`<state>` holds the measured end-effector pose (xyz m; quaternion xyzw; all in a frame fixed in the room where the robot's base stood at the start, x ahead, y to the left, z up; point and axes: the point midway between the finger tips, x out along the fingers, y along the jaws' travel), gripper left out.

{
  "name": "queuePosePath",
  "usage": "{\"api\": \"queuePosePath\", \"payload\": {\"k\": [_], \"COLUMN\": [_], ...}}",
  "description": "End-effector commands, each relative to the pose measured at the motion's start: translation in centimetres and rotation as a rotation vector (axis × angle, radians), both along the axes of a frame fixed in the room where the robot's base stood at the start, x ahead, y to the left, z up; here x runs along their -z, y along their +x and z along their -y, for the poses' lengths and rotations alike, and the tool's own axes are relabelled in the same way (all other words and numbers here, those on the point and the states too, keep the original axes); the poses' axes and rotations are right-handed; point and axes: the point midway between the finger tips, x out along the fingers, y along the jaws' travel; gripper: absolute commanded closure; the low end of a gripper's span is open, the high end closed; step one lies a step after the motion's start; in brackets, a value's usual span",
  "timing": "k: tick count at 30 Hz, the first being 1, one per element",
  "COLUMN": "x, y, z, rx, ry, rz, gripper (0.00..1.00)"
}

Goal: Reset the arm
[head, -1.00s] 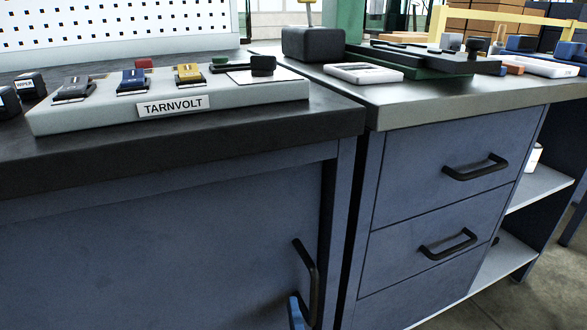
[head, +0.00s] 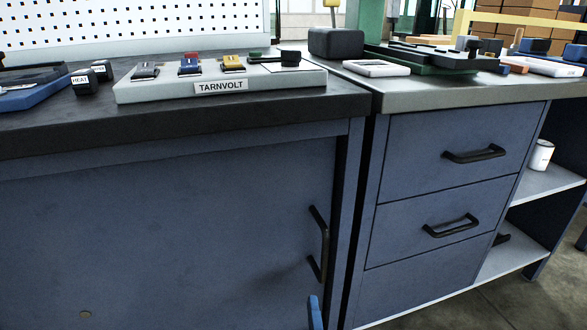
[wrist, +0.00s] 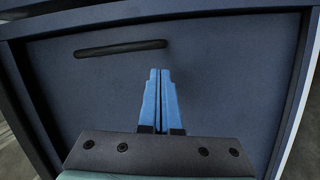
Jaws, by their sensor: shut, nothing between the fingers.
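My gripper (wrist: 160,72) is shut and empty in the wrist view, its two blue fingers side by side. It faces a dark blue cabinet front with a black bar handle (wrist: 120,48) to the left of the fingertips. In the head view only a blue piece of my gripper (head: 314,312) shows at the bottom edge, below the black handle (head: 320,244) of the blue cabinet door (head: 170,235). Whether it touches the door cannot be told.
A grey TARNVOLT panel (head: 150,93) with coloured switches stands on the dark worktop (head: 200,125). Two black blocks and a blue tray (head: 35,95) lie left of it. A drawer unit (head: 440,200) and open shelves (head: 550,182) with a white can (head: 541,155) stand at right.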

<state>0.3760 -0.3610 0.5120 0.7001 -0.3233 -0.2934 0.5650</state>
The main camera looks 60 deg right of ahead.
Motion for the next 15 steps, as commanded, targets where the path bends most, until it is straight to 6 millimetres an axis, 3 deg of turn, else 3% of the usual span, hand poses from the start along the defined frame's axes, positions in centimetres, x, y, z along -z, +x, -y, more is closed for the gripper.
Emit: {"api": "queuePosePath", "payload": {"k": [9, 11, 14, 15], "x": [-0.8, -2.2, -6.7, -9.1], "y": [0.6, 1.5, 4.3, 5.6], "z": [-0.2, -0.6, -1.8, -2.6], "rx": [-0.007, -0.018, -0.053, -0.075], "ry": [0.004, 0.013, 0.048, 0.069], "rz": [0.019, 0.058, 0.178, 0.243], "gripper": [1.0, 1.0, 1.0, 1.0]}}
